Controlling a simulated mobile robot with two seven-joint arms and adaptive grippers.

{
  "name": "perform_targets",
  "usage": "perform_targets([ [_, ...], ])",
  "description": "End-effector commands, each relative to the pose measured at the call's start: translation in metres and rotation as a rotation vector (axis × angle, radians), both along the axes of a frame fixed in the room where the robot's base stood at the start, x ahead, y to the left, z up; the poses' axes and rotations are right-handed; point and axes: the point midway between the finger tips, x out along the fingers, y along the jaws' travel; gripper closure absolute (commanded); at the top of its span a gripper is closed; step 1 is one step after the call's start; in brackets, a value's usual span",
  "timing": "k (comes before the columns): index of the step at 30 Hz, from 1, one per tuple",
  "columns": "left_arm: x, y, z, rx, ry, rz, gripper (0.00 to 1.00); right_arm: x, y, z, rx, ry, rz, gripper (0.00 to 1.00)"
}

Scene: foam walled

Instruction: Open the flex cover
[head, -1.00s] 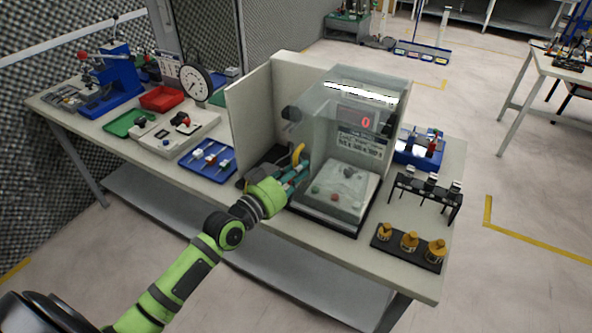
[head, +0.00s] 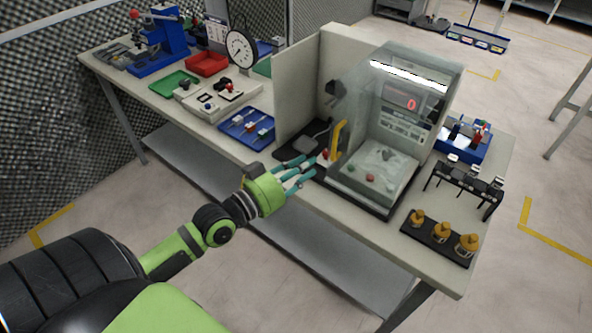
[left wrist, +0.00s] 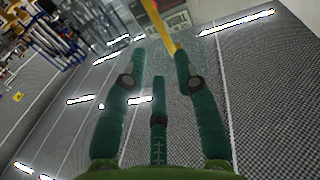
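The flex cover (head: 362,120) is a clear hood over a tester with a red digital readout on the bench. A yellow upright handle (head: 337,142) is at its left front edge. The handle also shows at the top of the left wrist view (left wrist: 161,27), beyond the fingertips. My left gripper (head: 308,172) is just in front of and left of the handle, low near the bench edge. Its green fingers are spread, and in the left wrist view (left wrist: 160,65) nothing shows between them. The hood's clear walls make its exact opening hard to tell. My right gripper is out of view.
A cream foam wall (head: 300,90) stands left of and behind the tester. A blue tray (head: 247,127) lies to the left. A black rack (head: 465,185) and a plate with yellow weights (head: 438,240) stand to the right. The floor in front is free.

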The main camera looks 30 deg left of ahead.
Motion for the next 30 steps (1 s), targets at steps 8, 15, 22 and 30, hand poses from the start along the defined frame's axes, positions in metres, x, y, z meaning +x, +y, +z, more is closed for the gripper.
perform_targets([
  [8,-0.018,0.005,0.0,0.001,0.0,-0.001,0.7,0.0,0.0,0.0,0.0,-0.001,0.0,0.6],
  [15,-0.018,0.005,0.0,0.0,-0.001,-0.001,0.7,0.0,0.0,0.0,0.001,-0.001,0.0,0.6],
  [22,-0.018,0.005,0.0,0.0,-0.001,-0.001,0.7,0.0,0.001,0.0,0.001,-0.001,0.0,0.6],
  [30,-0.015,0.026,-0.06,0.022,0.104,0.066,0.7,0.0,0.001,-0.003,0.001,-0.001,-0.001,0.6],
])
